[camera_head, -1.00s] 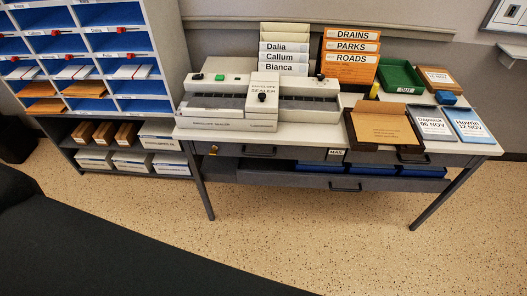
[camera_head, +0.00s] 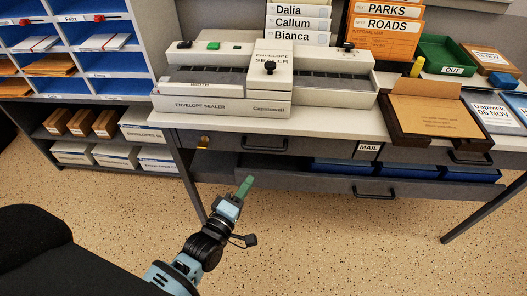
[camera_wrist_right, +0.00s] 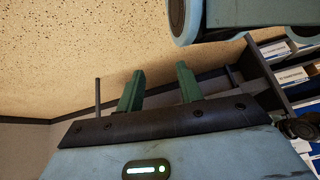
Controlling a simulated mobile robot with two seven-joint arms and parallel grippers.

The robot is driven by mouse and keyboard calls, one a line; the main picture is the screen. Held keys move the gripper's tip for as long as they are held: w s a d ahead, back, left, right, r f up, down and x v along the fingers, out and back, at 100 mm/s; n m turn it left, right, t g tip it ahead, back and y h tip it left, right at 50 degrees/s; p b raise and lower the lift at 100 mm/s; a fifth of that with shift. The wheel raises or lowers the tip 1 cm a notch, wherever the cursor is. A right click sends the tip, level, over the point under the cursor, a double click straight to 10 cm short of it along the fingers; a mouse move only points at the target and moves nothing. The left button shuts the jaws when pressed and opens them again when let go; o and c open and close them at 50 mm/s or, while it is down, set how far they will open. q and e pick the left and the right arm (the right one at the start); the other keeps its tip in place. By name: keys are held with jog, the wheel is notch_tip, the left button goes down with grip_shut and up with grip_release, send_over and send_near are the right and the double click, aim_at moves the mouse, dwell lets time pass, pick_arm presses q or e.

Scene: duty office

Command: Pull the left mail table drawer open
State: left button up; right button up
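The mail table (camera_head: 415,127) stands across the right of the head view. Its left drawer (camera_head: 228,141) has a dark grey front with a black bar handle (camera_head: 264,146) and a brass-coloured lock at its left end. This drawer looks closed, flush under the tabletop. My left gripper (camera_head: 244,187), with green fingers, is below and slightly left of that handle, apart from it. Its fingers overlap in this view, so their gap is hidden. My right gripper (camera_wrist_right: 158,88) shows in the right wrist view with its two green fingers apart and nothing between them.
A wide lower drawer (camera_head: 300,181) with its own handle and blue bins (camera_head: 345,166) sits beneath. An envelope sealer (camera_head: 215,103) and a brown box (camera_head: 440,130) stand on the table. Mail shelves (camera_head: 85,88) stand left. The speckled floor (camera_head: 330,240) in front is clear.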

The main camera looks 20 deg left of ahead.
aim_at(263, 149)
pick_arm(q)
jog(key=w, duration=0.1)
jog(key=w+r+n+t, duration=0.1)
jog(key=w, duration=0.1)
jog(key=w+r+n+b, duration=0.1)
jog(key=shift+w+a, duration=0.15)
jog(key=shift+a, duration=0.15)
jog(key=shift+w+d+r+b, duration=0.15)
jog(key=shift+w+r, duration=0.05)
jog(key=shift+w, duration=1.05)
jog(key=shift+w+d+r+b, duration=0.15)
jog(key=shift+w+r, duration=0.1)
jog(key=shift+w, duration=1)
jog(key=shift+w+d+r+b, duration=0.1)
jog(key=shift+w+d+r, duration=0.1)
jog(key=shift+w, duration=1.05)
grip_shut()
